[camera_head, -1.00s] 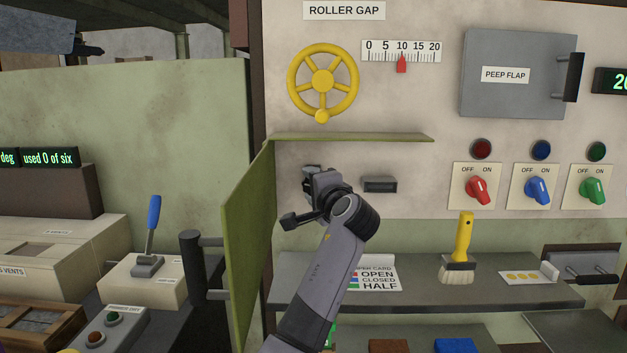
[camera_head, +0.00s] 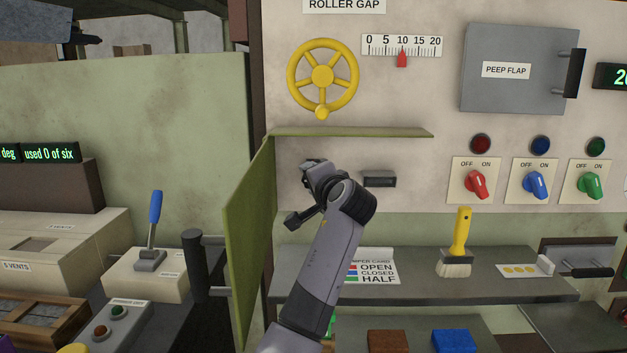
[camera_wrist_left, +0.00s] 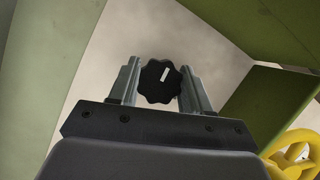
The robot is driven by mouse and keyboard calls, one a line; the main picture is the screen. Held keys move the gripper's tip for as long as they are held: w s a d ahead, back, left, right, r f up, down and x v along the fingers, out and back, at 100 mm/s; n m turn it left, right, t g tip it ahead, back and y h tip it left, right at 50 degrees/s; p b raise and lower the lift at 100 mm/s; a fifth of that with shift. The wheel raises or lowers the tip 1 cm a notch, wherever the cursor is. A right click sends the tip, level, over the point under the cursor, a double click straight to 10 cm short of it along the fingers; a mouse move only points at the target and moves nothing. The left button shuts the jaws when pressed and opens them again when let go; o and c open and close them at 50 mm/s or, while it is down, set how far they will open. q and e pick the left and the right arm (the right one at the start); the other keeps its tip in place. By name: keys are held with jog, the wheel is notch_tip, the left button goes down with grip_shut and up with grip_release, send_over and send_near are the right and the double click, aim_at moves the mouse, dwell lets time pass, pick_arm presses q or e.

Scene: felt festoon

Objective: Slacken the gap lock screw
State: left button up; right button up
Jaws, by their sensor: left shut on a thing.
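The gap lock screw is a black lobed knob with a white mark (camera_wrist_left: 160,82), seen in the left wrist view against the pale panel. My left gripper (camera_head: 309,172) is at the panel below the yellow handwheel (camera_head: 322,76), and its two fingers (camera_wrist_left: 157,88) stand on either side of the knob, shut on it. In the head view the gripper hides the knob. The white mark is tilted slightly from upright in the wrist view. The roller gap scale (camera_head: 402,46) has its red pointer at about 10. My right gripper is not in view.
A green door (camera_head: 250,235) stands open just left of my arm, and a green ledge (camera_head: 350,132) juts out above the gripper. A dark slotted fitting (camera_head: 380,180) is close on the right. A shelf (camera_head: 415,290) below holds a yellow-handled brush (camera_head: 460,243) and a card (camera_head: 372,268).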

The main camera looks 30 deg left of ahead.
pick_arm(q)
jog(key=o, duration=1)
jog(key=shift+s+a, duration=0.15)
jog(key=shift+a, duration=0.15)
jog(key=shift+o, duration=0.2)
jog(key=shift+d, duration=0.15)
jog(key=f+v, duration=0.1)
jog(key=v, duration=0.5)
jog(key=shift+s+d+r, duration=0.3)
jog(key=shift+d+r, duration=0.1)
jog(key=shift+r, duration=0.1)
